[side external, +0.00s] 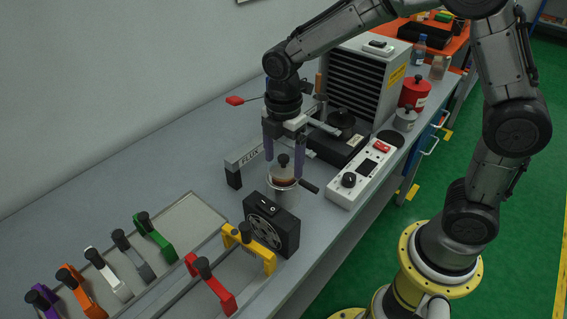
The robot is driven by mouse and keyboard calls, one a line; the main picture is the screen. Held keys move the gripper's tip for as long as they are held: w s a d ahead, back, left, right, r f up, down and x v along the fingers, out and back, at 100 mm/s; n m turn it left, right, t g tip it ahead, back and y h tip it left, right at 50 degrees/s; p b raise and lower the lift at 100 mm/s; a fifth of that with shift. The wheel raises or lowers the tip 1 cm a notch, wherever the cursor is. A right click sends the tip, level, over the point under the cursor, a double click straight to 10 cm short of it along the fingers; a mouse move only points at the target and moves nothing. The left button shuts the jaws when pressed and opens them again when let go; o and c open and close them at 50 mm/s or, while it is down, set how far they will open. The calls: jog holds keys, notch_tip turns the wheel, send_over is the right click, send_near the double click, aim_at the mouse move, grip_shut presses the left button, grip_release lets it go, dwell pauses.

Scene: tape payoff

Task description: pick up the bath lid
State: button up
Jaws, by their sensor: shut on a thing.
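The bath lid (282,171) is a pale disc with a black knob on top. It sits between the two purple fingers of my gripper (284,167), which is shut on it. Below it is a small metal pot (286,196) with a dark side handle and brown content showing under the lid. The lid appears just above the pot's rim; the exact gap is hard to tell from this view.
A grey bar marked FLUX (246,158) stands left of the pot. A black box with a fan (271,226) stands in front, and a white control box (361,174) is to the right. Coloured handled tools (153,238) line the front left.

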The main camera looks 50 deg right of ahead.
aim_at(283, 156)
jog(key=shift+r, duration=0.5)
notch_tip(283, 156, up, 2)
jog(key=shift+r, duration=0.1)
jog(key=s+d+r, duration=0.3)
jog(key=s+r, duration=1.1)
jog(key=r, duration=0.1)
jog(key=w+a, duration=0.2)
jog(key=a, duration=0.5)
jog(key=shift+w+f, duration=0.2)
jog(key=shift+f, duration=13.35)
